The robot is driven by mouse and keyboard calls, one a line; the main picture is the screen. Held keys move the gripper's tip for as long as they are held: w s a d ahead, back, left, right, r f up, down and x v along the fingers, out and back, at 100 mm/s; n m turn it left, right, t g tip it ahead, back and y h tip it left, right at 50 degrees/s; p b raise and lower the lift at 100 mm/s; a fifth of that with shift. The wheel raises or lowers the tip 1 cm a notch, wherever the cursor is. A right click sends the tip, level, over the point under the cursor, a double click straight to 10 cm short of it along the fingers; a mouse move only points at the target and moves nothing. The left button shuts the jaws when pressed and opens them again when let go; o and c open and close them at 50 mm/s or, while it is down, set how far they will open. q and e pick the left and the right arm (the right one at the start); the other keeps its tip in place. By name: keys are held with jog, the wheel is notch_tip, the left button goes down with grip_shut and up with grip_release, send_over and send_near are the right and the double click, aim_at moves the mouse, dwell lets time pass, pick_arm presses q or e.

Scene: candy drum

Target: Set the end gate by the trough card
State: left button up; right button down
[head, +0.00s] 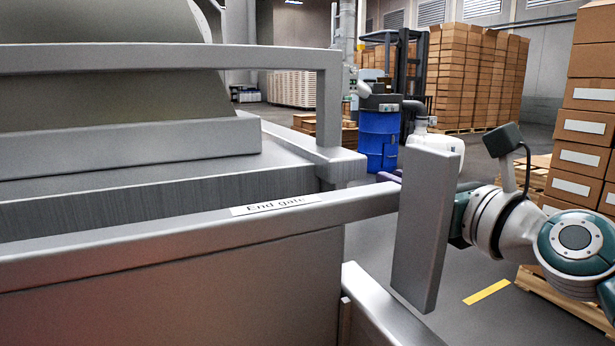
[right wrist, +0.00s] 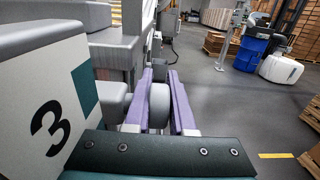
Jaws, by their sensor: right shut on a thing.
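The label "End gate" (head: 275,205) is on a long grey metal rail, which runs to an upright flat grey plate (head: 427,225) at its right end. In the right wrist view, the two purple fingers of my right gripper (right wrist: 160,78) are closed around a rounded grey handle (right wrist: 158,106). Whether the handle joins the plate is hidden. My left gripper is not in view. I see no trough card in either view.
A large rounded drum (head: 100,85) sits on the grey machine at left, behind a frame bar. A blue barrel (head: 378,138) stands beyond. Stacked cartons (head: 585,125) on a pallet stand at right, near my right arm. Open floor lies between.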

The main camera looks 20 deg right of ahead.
notch_tip(320, 180, down, 4)
jog(key=b, duration=0.3)
jog(key=c, duration=1)
grip_release()
jog(key=shift+c, duration=0.2)
jog(key=shift+s, duration=0.15)
jog(key=shift+s, duration=0.3)
jog(key=s, duration=0.9)
jog(key=shift+d, duration=0.4)
